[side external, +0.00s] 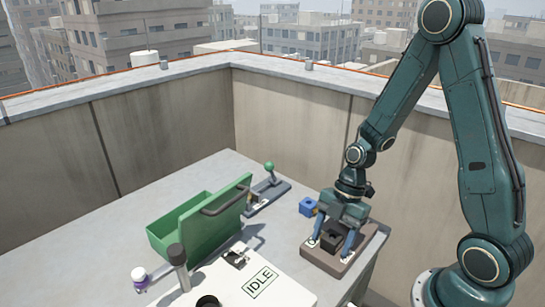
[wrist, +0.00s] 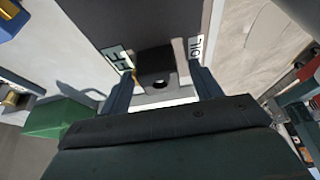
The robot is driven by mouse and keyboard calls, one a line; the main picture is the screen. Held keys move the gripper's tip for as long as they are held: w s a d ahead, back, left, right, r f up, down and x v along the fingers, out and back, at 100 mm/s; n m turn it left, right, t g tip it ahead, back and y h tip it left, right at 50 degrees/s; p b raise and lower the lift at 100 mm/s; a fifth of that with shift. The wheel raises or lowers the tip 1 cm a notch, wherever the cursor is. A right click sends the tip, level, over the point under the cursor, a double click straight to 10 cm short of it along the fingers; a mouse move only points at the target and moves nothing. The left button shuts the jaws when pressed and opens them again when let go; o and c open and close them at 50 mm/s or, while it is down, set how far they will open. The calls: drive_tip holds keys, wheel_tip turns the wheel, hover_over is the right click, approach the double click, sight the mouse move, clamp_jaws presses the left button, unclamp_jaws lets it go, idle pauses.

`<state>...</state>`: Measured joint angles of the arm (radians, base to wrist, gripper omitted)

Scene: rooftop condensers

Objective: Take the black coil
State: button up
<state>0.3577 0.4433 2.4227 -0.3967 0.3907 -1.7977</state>
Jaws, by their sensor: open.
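The black coil (side external: 331,239) is a small dark block on a brown base plate (side external: 318,258) at the right end of the grey bench. In the wrist view the coil (wrist: 155,66) shows a round hole in its face. In the wrist view the gripper (wrist: 162,90) has a finger to each side, with visible gaps to the coil. Whether the fingertips touch the plate I cannot tell.
A blue block (side external: 307,206) sits just behind the plate. A green box (side external: 195,222) with its handled lid raised stands left, near a green-knobbed lever (side external: 268,167). Concrete parapet walls (side external: 290,125) close off the back.

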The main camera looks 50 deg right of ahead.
drive_tip(key=c, duration=1.2)
drive_tip(key=shift+r, duration=0.15)
wheel_tip(320, 180, up, 20)
drive_tip(key=shift+f, duration=0.1)
idle(0.6)
